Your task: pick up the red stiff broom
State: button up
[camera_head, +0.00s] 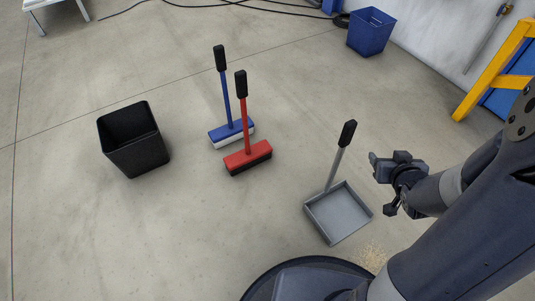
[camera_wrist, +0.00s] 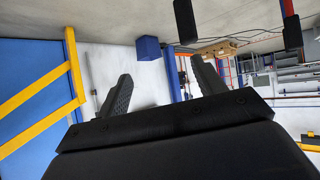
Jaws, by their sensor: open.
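The red broom (camera_head: 247,153) stands upright in the head view, with a red block head on the floor, a red stick and a black grip at the top. A similar blue broom (camera_head: 231,132) with a pale underside stands close behind it. My gripper (camera_head: 381,183) is right of the red broom, well apart from it, beyond the grey dustpan (camera_head: 338,213). In the wrist view my gripper (camera_wrist: 163,86) is open, with nothing between its fingers. A black grip on a reddish stick (camera_wrist: 288,6) hangs at the top right there; it looks like the red broom, seen upside down.
A black bin (camera_head: 134,140) stands left of the brooms. The dustpan has an upright black-gripped handle. Pale crumbs (camera_head: 372,256) lie near my base. A blue bin (camera_head: 371,32) and a yellow frame (camera_head: 494,72) stand by the wall. Floor around the brooms is mostly clear.

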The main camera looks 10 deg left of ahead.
aim_at(236, 163)
jog(key=i+j+u, duration=0.7)
jog(key=i+j, duration=0.25)
